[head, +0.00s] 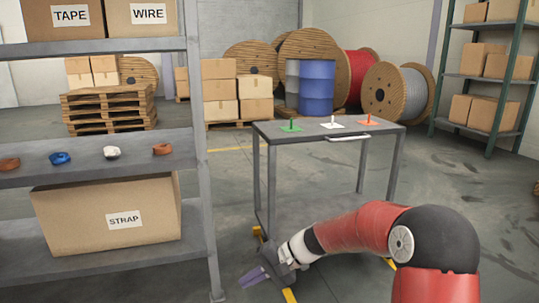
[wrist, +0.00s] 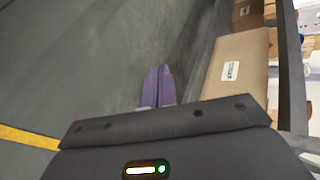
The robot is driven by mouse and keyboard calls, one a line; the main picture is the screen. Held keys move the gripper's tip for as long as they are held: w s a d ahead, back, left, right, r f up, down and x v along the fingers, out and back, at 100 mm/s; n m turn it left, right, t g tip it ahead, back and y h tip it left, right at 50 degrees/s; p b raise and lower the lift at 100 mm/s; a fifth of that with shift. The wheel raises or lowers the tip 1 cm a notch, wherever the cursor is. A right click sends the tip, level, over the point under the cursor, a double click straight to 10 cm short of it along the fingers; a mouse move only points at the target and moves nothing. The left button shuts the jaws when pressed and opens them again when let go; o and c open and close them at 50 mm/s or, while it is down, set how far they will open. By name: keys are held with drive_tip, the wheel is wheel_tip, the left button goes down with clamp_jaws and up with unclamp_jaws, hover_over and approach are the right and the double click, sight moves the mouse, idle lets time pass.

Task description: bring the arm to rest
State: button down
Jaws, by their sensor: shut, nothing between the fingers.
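My arm is red with a dark joint and reaches in from the lower right of the head view. My gripper (head: 254,277) has purple fingers and hangs low over the floor, between the shelf's upright and the grey table. In the wrist view the two purple fingers of my gripper (wrist: 158,85) lie side by side, shut, with nothing between them. The fingers appear clear of the shelf and table, with grey floor beyond them.
A grey shelf (head: 100,48) stands at left with a STRAP box (head: 75,220), which also shows in the wrist view (wrist: 222,82). Coils lie on its middle board. A grey table (head: 290,138) behind my arm carries green, white and orange pieces. Open floor (head: 460,190) lies at right.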

drive_tip(key=s+d+r+t+h+p, duration=0.1)
drive_tip(key=s+d+r+t+h, duration=0.1)
drive_tip(key=s+d+r, duration=0.3)
drive_tip(key=s+d+r+n+t+h+p, duration=0.1)
drive_tip(key=s+d+r+t+h+p, duration=0.1)
drive_tip(key=s+d+r+h, duration=0.3)
drive_tip(key=s+d+r+n+t+h+p, duration=0.1)
drive_tip(key=s+d+r+h, duration=0.3)
drive_tip(key=s+d, duration=0.6)
drive_tip(key=s+r+t+p, duration=0.1)
drive_tip(key=s+r, duration=0.1)
drive_tip(key=s, duration=0.4)
drive_tip(key=shift+d+t, duration=0.15)
drive_tip(key=shift+t, duration=0.15)
drive_tip(key=shift+r, duration=0.1)
